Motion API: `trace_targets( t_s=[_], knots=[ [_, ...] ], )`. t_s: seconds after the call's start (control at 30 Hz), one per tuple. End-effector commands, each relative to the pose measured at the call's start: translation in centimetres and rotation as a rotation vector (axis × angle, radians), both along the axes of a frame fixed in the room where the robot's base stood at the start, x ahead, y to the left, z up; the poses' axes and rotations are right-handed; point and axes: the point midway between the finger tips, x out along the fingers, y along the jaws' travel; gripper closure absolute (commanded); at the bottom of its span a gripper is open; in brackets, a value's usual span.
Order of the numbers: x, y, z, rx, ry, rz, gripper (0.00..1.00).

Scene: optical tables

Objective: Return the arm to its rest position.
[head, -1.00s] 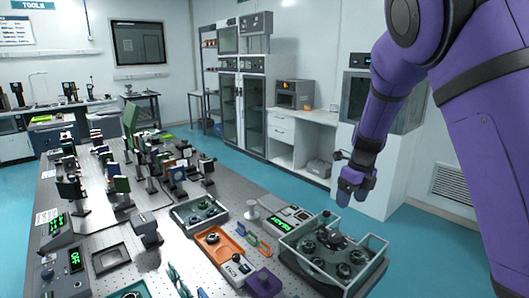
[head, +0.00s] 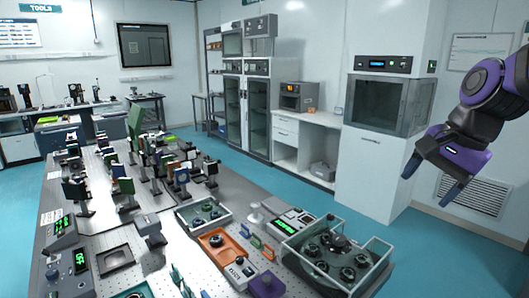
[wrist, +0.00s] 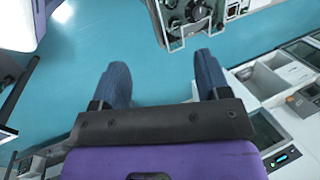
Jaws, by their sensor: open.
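My gripper (head: 430,177) is at the right side of the head view, in the air to the right of the optical table (head: 190,262). Its purple body is tilted and its two fingers point down. In the wrist view my gripper (wrist: 163,85) shows two blue fingers spread wide apart with only teal floor between them. It is open and empty. Nothing touches the fingers.
A clear-walled tray (head: 337,256) with dark round parts sits at the table's near right corner. An orange tray (head: 222,249) lies beside it. A white cabinet with a glass front (head: 380,105) stands behind my gripper. Teal floor (head: 420,262) is free right of the table.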

Motion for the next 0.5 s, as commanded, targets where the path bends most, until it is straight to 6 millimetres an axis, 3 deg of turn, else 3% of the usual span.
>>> trace_targets(
  t_s=[0.3,0.5],
  knots=[
    [-7.7,-0.7,2.0,-0.256,-0.220,0.474,0.31],
    [-11.3,-0.8,2.1,-0.432,-0.293,0.710,0.31]
  ],
)
